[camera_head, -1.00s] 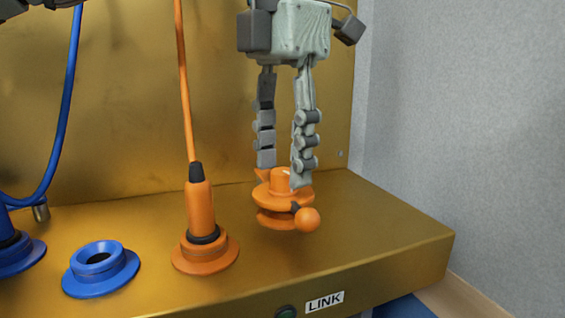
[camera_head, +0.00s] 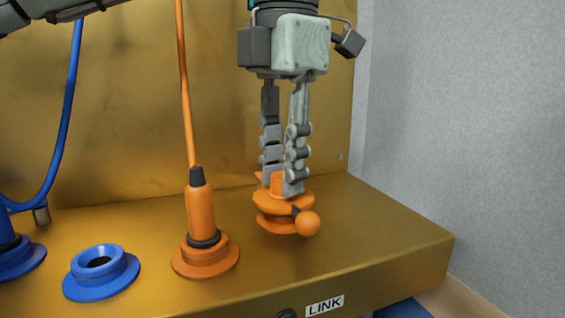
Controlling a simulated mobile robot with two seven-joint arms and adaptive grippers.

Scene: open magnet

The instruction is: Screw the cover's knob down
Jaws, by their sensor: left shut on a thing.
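The orange cover (camera_head: 283,202) is a round disc with a raised knob (camera_head: 277,184) on top and a ball on a short dark stem (camera_head: 307,223) at its front right. It sits over an orange base (camera_head: 282,225) on the brass-coloured console, right of the orange plug. My left gripper (camera_head: 278,187) points down from above, with its two fingers shut on the knob, one on each side. The fingers partly hide the knob. My right gripper is not in view.
An orange plug (camera_head: 201,214) with a cable stands in an orange socket close on the left. An empty blue socket (camera_head: 101,272) and a blue plug (camera_head: 10,252) are farther left. The console top (camera_head: 385,222) is clear to the right; a grey wall (camera_head: 470,130) stands beyond.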

